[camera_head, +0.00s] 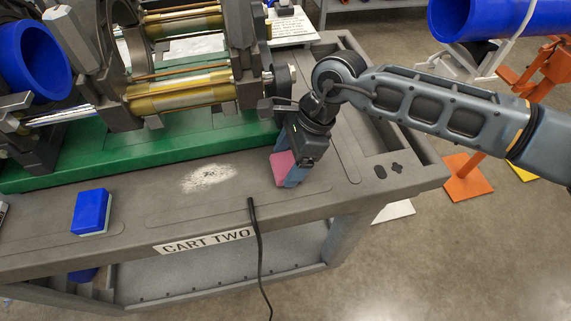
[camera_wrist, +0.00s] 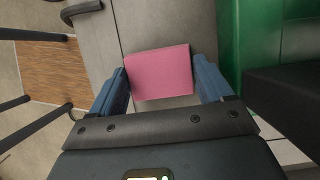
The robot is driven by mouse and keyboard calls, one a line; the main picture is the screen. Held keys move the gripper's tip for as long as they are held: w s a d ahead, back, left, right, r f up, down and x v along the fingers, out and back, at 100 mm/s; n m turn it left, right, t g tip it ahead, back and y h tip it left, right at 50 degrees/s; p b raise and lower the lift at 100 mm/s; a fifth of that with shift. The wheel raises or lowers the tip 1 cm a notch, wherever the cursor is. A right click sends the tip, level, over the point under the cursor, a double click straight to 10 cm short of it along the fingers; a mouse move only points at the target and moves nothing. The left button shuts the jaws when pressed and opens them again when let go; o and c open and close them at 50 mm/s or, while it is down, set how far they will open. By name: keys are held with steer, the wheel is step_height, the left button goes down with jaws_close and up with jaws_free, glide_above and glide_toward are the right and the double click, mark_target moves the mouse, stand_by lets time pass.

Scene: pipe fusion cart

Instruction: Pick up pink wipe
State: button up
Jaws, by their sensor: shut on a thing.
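The pink wipe (camera_head: 283,167) is a flat pink square at the right part of the cart top in the head view. It also shows in the wrist view (camera_wrist: 160,72), between the two blue fingers. My gripper (camera_head: 291,176) points down at the cart top and is shut on the pink wipe. In the wrist view the fingers of my gripper (camera_wrist: 162,82) are at the wipe's left and right edges. Whether the wipe touches the cart top is hard to tell.
The grey cart (camera_head: 150,222) carries a green base (camera_head: 120,158) with the pipe fusion machine (camera_head: 180,90) behind my gripper. A blue block (camera_head: 91,211) lies at the left front. A black cable (camera_head: 256,235) hangs over the front edge. The top between block and gripper is mostly clear.

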mark_target(278, 165)
steer(key=c, duration=0.4)
steer(key=shift+o, duration=0.2)
steer(key=shift+r, duration=0.1)
steer(key=shift+r, duration=0.55)
step_height(278, 165, up, 3)
steer(key=shift+f+b, duration=0.1)
steer(key=shift+b, duration=0.5)
steer(key=s+d+r+b, duration=0.1)
steer(key=s+d+r, duration=0.1)
steer(key=d, duration=0.3)
steer(key=s+d+r+b, duration=0.1)
steer(key=s+d+r, duration=0.1)
steer(key=d+r, duration=0.3)
steer(key=shift+s+d, duration=0.25)
steer(key=shift+d, duration=0.1)
steer(key=o, duration=0.5)
steer(key=shift+c, duration=0.2)
steer(key=c, duration=0.4)
steer(key=shift+f, duration=0.1)
